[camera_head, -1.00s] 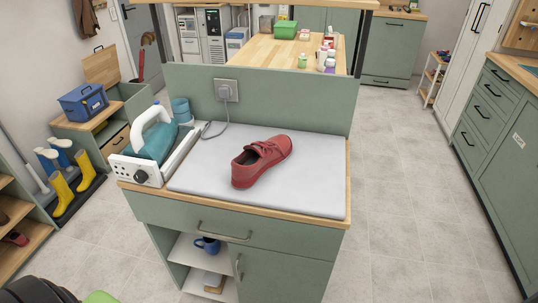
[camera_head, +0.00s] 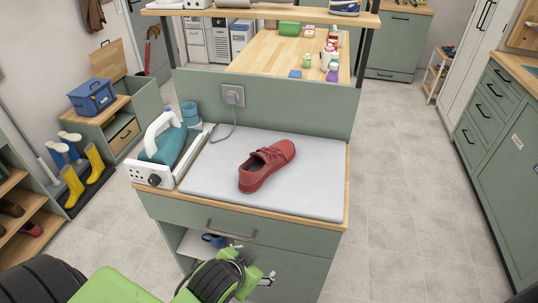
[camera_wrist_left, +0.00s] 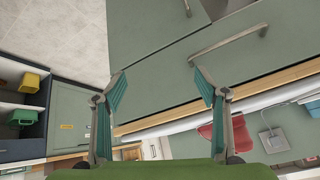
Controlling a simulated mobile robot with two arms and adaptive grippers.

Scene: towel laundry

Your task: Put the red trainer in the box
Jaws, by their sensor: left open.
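The red trainer (camera_head: 267,166) lies upright on the pale pad (camera_head: 310,190) on top of the green cabinet. Its toe points to the back right. A red patch of it shows beside a finger in the left wrist view (camera_wrist_left: 206,131). My left gripper (camera_head: 257,266) is open and empty in front of the cabinet, below the worktop and apart from the trainer. Its spread fingers also show in the left wrist view (camera_wrist_left: 159,80). A blue box (camera_head: 91,97) with a handle stands on the bench at the left; I cannot tell if it is the task's box. My right gripper is out of view.
A steam iron (camera_head: 163,142) on its white base stands left of the pad. A raised shelf (camera_head: 260,14) crosses above the cabinet's back panel. The cabinet's drawer handle (camera_head: 231,231) faces my left gripper. Floor at the right (camera_head: 400,200) is clear.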

